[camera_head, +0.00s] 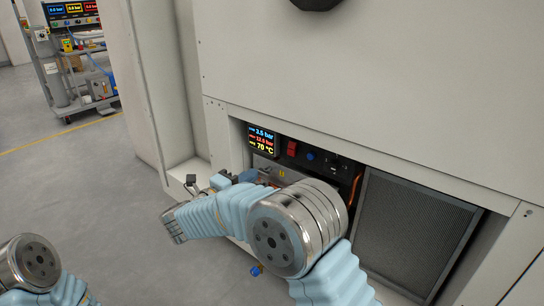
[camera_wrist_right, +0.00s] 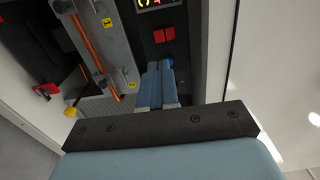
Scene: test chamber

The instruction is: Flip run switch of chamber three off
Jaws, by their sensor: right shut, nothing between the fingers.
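A red rocker switch (camera_head: 291,148) sits on the dark control panel in the recess of the grey chamber, right of the lit display (camera_head: 262,140). Its label and on/off position cannot be read. It also shows in the right wrist view (camera_wrist_right: 164,35), just beyond the fingertips. My right gripper (camera_wrist_right: 160,66) is shut and empty, its blue fingers pointing at the panel near a blue knob (camera_wrist_right: 169,62). I cannot tell whether it touches the panel. In the head view my right arm hides part of the recess. My left gripper is out of view.
Beside the switch are a blue knob (camera_head: 311,156) and a black control (camera_head: 335,163). A mesh grille (camera_head: 410,230) fills the recess's right side. Orange rods (camera_wrist_right: 90,45) and a red-handled part (camera_wrist_right: 46,90) show in the wrist view. A cart (camera_head: 75,60) stands far left; floor between is clear.

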